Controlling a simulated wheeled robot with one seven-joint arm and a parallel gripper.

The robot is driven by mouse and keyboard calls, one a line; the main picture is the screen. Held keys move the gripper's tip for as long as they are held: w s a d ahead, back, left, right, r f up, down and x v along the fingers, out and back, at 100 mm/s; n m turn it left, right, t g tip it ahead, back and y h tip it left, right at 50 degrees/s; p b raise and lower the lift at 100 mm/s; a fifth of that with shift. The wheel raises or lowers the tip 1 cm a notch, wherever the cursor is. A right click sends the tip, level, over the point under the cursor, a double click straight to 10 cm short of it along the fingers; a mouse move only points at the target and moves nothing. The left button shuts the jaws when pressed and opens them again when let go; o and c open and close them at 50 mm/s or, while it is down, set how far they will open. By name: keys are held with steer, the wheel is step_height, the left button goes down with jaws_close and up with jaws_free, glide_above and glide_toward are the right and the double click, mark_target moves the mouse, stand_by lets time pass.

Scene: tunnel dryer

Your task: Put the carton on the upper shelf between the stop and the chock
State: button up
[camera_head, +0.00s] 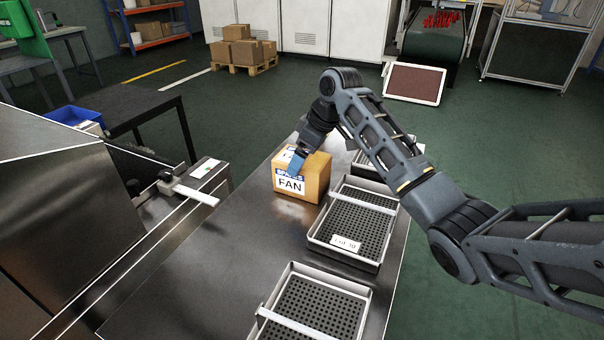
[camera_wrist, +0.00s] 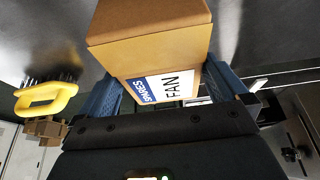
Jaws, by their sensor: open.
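The carton (camera_head: 301,181) is a brown box with a white and blue "FAN SPARES" label, standing upright on the steel table. My gripper (camera_head: 297,162) is at the carton from above, with a blue finger showing against its upper part. In the wrist view, the carton (camera_wrist: 160,45) sits between my two spread fingers. I cannot tell whether either finger touches it. The jaws are open. I cannot make out the upper shelf, the stop or the chock in either view.
Perforated trays (camera_head: 355,225) line the table's right side, close to the carton. A steel housing (camera_head: 55,215) with a white lever (camera_head: 188,190) stands at left. A yellow-handled brush (camera_wrist: 46,98) shows in the wrist view. The steel table (camera_head: 215,270) is clear in front of the carton.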

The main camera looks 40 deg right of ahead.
steer(key=shift+f, duration=0.25)
stand_by(0.4)
steer(key=shift+r, duration=0.1)
steer(key=c, duration=1.6)
steer(key=shift+c, duration=0.2)
steer(key=shift+r, duration=0.15)
steer(key=r, duration=0.4)
steer(key=shift+s+d+r, duration=0.15)
steer(key=shift+d+r, duration=0.2)
steer(key=shift+r, duration=0.05)
steer(key=s+d+r, duration=0.6)
steer(key=d, duration=0.3)
steer(key=shift+s+r+b, duration=0.15)
steer(key=shift+r+b, duration=0.05)
steer(key=shift+b, duration=0.1)
